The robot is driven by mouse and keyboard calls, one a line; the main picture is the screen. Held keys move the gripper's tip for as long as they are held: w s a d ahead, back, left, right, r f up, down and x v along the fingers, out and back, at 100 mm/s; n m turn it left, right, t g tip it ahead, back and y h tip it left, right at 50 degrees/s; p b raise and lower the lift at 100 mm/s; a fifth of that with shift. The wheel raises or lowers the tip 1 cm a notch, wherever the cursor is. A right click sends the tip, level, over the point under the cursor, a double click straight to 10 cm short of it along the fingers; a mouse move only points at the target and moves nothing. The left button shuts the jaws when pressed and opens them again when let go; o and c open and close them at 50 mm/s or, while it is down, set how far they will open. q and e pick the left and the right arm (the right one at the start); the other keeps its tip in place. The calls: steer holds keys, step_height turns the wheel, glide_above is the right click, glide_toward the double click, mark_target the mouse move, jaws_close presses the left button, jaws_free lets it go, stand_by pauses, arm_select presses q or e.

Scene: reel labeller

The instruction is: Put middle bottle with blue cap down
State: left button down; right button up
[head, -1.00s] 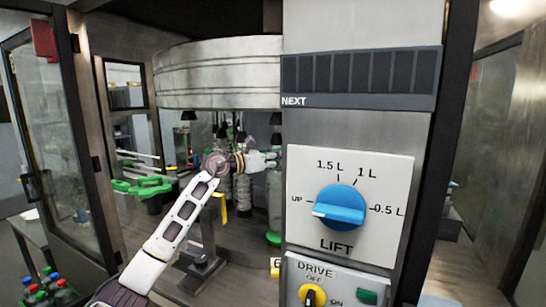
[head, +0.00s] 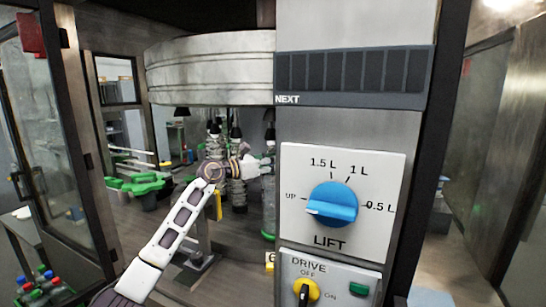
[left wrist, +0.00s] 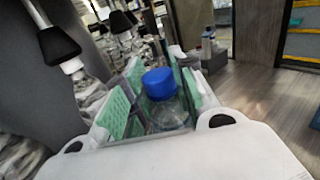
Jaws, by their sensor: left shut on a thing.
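A clear bottle with a blue cap (left wrist: 160,84) stands between the green-padded fingers of my left gripper (left wrist: 158,100) in the left wrist view. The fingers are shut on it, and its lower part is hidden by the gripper. In the head view my left arm comes in from the lower left, and my left gripper (head: 258,165) reaches into the machine beside the grey control column. The held bottle cannot be made out clearly there. My right gripper is in neither view.
The control column carries a blue lift knob (head: 332,204) and a yellow drive knob (head: 306,290). A large metal drum (head: 212,68) hangs above my arm. Green star-shaped guides (head: 138,185) sit left of it. Capped bottles (head: 42,288) stand at the lower left. A glass door stands open at left.

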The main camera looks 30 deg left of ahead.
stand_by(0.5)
arm_select(q)
steer(key=c, duration=1.6)
jaws_free()
steer(key=shift+f, duration=0.25)
steer(key=o, duration=0.4)
steer(key=shift+s, duration=0.1)
steer(key=shift+r, duration=0.15)
steer(key=b+v, duration=0.4)
steer(key=v, duration=0.8)
